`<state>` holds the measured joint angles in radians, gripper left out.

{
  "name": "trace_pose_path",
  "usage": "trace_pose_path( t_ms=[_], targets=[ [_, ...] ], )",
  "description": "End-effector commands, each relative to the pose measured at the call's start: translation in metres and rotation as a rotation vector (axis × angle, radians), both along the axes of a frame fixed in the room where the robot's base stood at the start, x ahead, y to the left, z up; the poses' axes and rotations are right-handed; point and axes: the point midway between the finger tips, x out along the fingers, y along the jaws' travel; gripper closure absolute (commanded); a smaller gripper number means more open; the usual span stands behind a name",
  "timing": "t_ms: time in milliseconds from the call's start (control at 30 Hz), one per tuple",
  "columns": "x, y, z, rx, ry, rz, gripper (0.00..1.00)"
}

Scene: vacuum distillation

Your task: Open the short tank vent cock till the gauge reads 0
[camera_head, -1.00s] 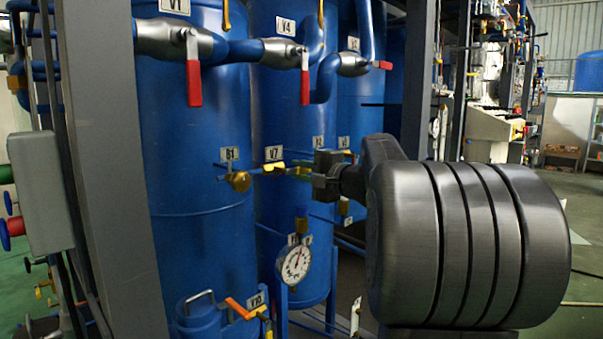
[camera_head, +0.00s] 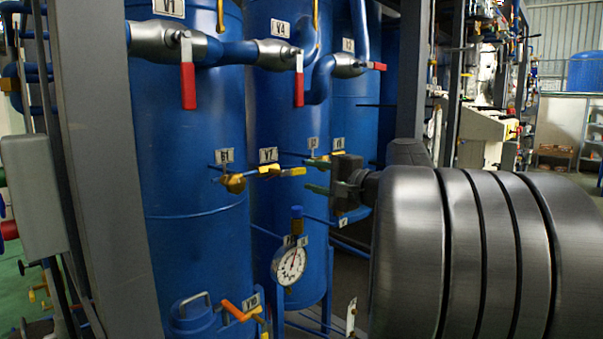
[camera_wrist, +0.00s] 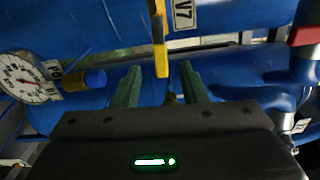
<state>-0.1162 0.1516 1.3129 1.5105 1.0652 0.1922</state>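The yellow-handled cock labelled V7 (camera_head: 285,172) is on the side of a tall blue tank, its handle pointing right, roughly level. It also shows in the wrist view, where the yellow handle (camera_wrist: 160,58) sits between the lines of my two fingers. My gripper (camera_head: 317,176) is open just right of the handle end, its green fingers apart; the wrist view shows a clear gap around the handle (camera_wrist: 161,88), with no contact visible. The round white gauge (camera_head: 289,265) hangs below; its needle points about upward, its reading too small to tell. It also shows in the wrist view (camera_wrist: 22,78).
A short blue vessel (camera_head: 195,318) with an orange-handled valve V10 (camera_head: 241,311) stands low. Red-handled valves V1 (camera_head: 188,85) and V4 (camera_head: 299,80) are above. A grey post (camera_head: 95,150) is at left. Thin blue pipes lie around the gripper.

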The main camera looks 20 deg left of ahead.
Motion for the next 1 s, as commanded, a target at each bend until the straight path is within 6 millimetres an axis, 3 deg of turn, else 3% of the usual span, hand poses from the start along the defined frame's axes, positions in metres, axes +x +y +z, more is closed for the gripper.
trace_pose_path(
  t_ms=[200,400,600,1000],
  targets=[
    [-0.015,-0.041,0.001,0.000,-0.001,-0.005,0.62],
    [-0.025,-0.063,0.000,0.000,0.000,-0.003,0.62],
    [-0.029,-0.071,0.000,0.000,0.000,0.000,0.62],
    [-0.029,-0.070,0.000,0.000,0.000,0.001,0.62]
  ],
)
